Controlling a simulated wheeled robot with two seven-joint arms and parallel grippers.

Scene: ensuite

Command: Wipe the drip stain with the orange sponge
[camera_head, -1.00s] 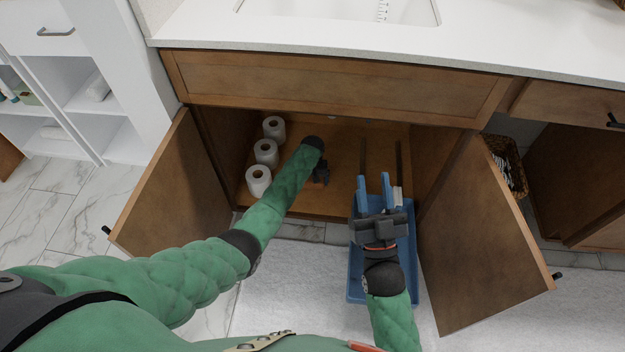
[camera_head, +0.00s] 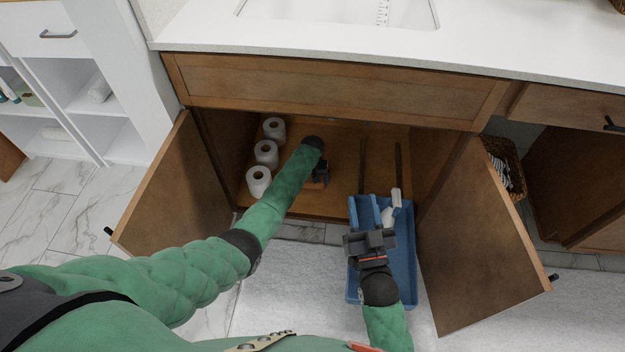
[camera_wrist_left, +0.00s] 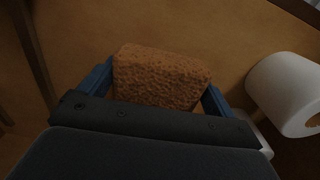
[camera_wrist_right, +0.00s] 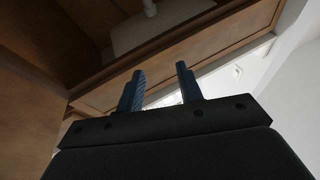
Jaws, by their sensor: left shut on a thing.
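An orange-brown porous sponge (camera_wrist_left: 160,78) sits between the blue fingers of my left gripper (camera_wrist_left: 158,92) in the left wrist view. In the head view my left gripper (camera_head: 319,178) is inside the open cabinet, low over its wooden floor, and the forearm hides part of it. My left gripper is shut on the sponge. My right gripper (camera_head: 370,243) is in front of the cabinet, over the blue caddy. In the right wrist view its fingers (camera_wrist_right: 160,85) are apart with nothing between them. I cannot make out a drip stain for certain; the left arm covers part of the cabinet floor.
Several white toilet rolls (camera_head: 266,152) stand along the cabinet's left side. A blue caddy (camera_head: 408,250) with a white bottle (camera_head: 388,217) stands at the front right. Open doors flank the cabinet, left (camera_head: 175,195) and right (camera_head: 480,240). Dark strips (camera_head: 398,165) run along the cabinet floor.

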